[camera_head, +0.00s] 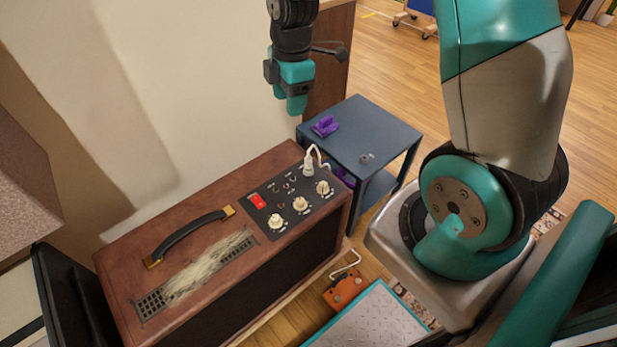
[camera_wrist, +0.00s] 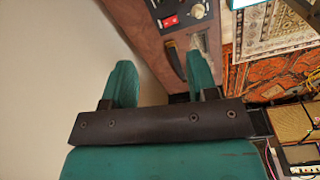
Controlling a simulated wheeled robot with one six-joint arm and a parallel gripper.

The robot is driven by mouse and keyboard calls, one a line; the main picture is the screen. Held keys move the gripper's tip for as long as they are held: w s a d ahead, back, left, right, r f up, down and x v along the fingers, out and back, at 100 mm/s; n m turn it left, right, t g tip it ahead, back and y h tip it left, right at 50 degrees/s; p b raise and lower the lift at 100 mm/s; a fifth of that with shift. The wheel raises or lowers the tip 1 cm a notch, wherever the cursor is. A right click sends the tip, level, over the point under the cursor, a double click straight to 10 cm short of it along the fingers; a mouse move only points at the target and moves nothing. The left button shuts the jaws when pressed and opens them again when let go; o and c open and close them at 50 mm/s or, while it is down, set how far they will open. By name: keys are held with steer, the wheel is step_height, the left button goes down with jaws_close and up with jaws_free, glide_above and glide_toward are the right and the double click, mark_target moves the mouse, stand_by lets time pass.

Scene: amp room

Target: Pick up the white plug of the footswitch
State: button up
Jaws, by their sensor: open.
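The white plug (camera_head: 309,166) stands upright at the back corner of the amplifier's dark control panel (camera_head: 291,203), with a white cable looping from its top. The orange footswitch (camera_head: 345,288) lies on the floor in front of the amplifier, with a white cable beside it. My gripper (camera_head: 296,102) is above and behind the plug, apart from it, pointing down. In the wrist view my gripper (camera_wrist: 161,80) has its two teal fingers wide apart with nothing between them. I cannot make out the plug in the wrist view.
The brown amplifier (camera_head: 205,185) has a black handle (camera_head: 187,236), a red switch (camera_head: 258,201) and cream knobs. A dark blue side table (camera_head: 385,135) behind it bears a purple object (camera_head: 325,126). A pale wall (camera_head: 150,100) runs close along the amplifier's left side.

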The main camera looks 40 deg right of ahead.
steer(key=n+b, duration=0.2)
glide_toward(308, 156)
steer(key=shift+h, duration=0.4)
steer(key=f, duration=0.2)
steer(key=f+b, duration=0.1)
steer(key=f, duration=0.1)
steer(key=a+f, duration=0.1)
steer(key=f, duration=0.1)
steer(key=shift+w+f, duration=0.15)
steer(key=shift+f, duration=0.1)
steer(key=shift+d+f+b, duration=0.2)
steer(key=shift+f+b, duration=0.6)
steer(key=shift+f, duration=2.25)
steer(key=shift+c, duration=0.4)
jaws_close()
